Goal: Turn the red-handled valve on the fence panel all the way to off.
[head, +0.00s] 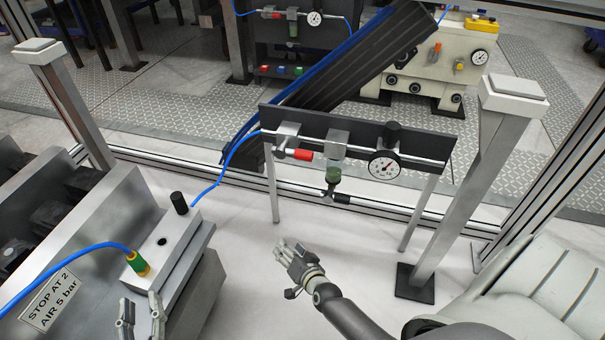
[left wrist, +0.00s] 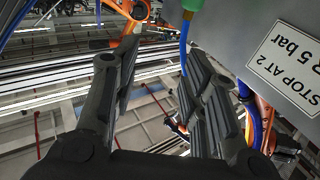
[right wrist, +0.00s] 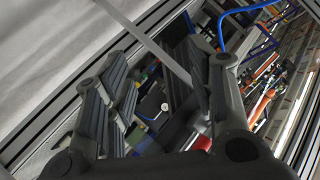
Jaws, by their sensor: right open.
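The red-handled valve (head: 295,154) sits at the left of the dark panel (head: 420,144) in the head view, on a thin horizontal pipe. Its red handle points right, roughly along the pipe. My right gripper (head: 285,252) is open and empty, below the valve and well apart from it. In the right wrist view its fingers (right wrist: 160,95) are spread; a small red piece shows low between them, but I cannot tell whether it is the handle. My left gripper (head: 140,312) is open and empty at the lower left, beside the grey machine. Its spread fingers fill the left wrist view (left wrist: 155,95).
The panel also carries a gauge (head: 384,167) and a filter bowl (head: 333,175). A blue hose (head: 232,160) runs to its left end. A post (head: 465,215) stands at right, a grey machine block (head: 180,250) at left. White floor lies clear below the panel.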

